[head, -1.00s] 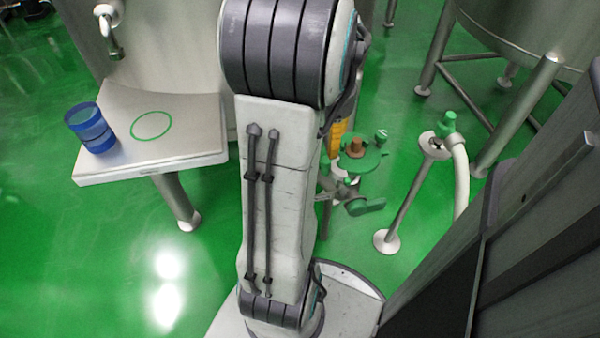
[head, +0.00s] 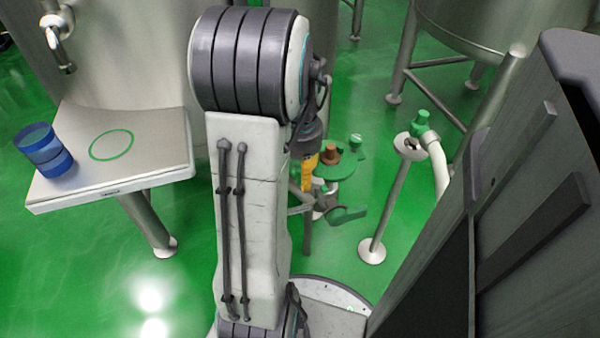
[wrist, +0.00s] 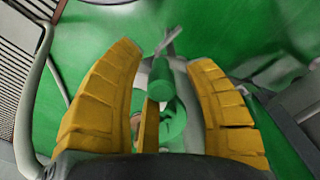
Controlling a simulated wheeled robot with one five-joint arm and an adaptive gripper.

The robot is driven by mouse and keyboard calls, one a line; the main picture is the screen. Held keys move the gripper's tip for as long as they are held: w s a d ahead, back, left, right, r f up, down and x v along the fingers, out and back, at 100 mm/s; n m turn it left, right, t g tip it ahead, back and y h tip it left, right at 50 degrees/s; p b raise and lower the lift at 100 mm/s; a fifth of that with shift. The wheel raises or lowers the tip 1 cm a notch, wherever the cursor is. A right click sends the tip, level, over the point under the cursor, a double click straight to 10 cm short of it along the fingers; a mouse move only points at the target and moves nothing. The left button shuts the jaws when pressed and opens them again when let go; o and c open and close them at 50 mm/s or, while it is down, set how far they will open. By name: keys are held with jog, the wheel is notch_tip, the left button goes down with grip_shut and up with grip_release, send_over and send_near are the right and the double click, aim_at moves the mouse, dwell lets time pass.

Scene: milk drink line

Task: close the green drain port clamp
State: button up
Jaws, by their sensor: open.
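Green fittings, seemingly the drain port clamp, stand right of my arm in the head view: a flat green plate (head: 338,170) with a brown plug (head: 330,153) and a small green knob (head: 356,141). A green lever (head: 347,214) sits below. I cannot tell which part is the clamp's moving piece. In the wrist view, a green rounded piece (wrist: 161,76) and green disc (wrist: 173,125) show between my fingers. My gripper (wrist: 164,58) is open, its yellow fingers apart on either side, with no clear contact. One yellow finger (head: 308,172) shows beside the plate, partly hidden.
A post (head: 386,205) with a green-topped hose fitting (head: 420,122) stands right. Tank legs (head: 405,50) rise behind. Green floor lies between.

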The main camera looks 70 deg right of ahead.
jog(key=shift+o, duration=0.4)
jog(key=shift+a, duration=0.1)
grip_shut()
jog(key=shift+f, duration=0.1)
